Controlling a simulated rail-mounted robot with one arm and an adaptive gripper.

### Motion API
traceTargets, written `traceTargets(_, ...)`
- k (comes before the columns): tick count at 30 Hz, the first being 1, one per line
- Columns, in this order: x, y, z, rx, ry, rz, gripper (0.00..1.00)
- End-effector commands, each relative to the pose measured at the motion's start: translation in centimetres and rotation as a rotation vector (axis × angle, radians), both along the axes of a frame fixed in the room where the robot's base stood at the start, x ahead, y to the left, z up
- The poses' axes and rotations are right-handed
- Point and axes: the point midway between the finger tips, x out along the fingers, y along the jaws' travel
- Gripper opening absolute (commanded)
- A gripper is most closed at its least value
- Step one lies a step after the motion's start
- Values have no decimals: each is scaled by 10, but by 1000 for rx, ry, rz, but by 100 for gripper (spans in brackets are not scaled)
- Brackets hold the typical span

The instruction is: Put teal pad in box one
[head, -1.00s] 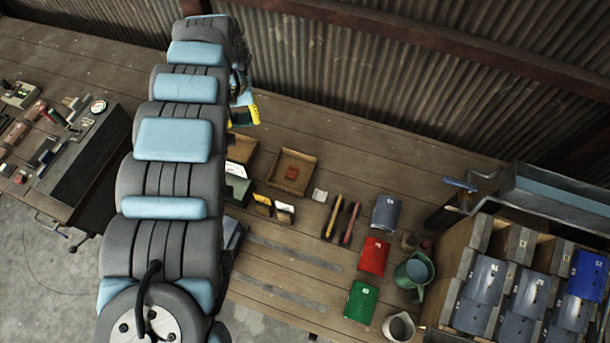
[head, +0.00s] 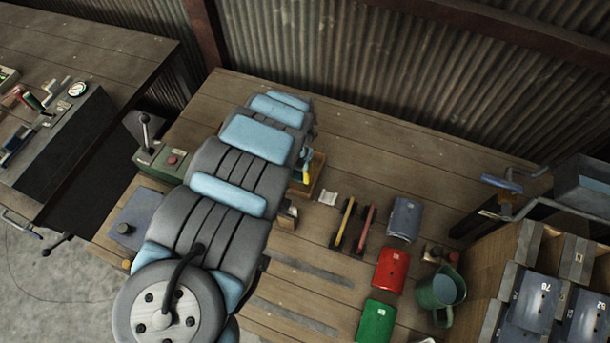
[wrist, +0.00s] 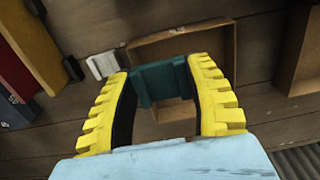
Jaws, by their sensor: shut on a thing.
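My gripper (wrist: 165,95) has yellow ribbed fingers and is shut on the teal pad (wrist: 160,82), which sits between the fingertips in the wrist view. In the head view my gripper (head: 306,168) is partly hidden behind my arm. An open brown box (wrist: 185,30) lies beneath the pad in the wrist view. The pad appears above the box, and its height over it is hard to tell. The box's right edge also shows in the head view (head: 319,183). A second brown box (wrist: 301,88) shows at the right of the wrist view. I cannot read a number on either box.
A small white block (head: 328,198) lies beside the box. Yellow (head: 344,222) and red (head: 366,228) bars stand near it, then a grey-blue (head: 405,218), a red (head: 391,269) and a green piece (head: 376,322). A green jug (head: 441,291) is farther right.

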Motion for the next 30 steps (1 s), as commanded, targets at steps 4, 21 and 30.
traceTargets(4,-2,0,-17,-3,-1,-4,21)
traceTargets(21,-2,0,-75,-2,1,-4,17)
traceTargets(30,-1,1,-104,-1,-1,-2,16)
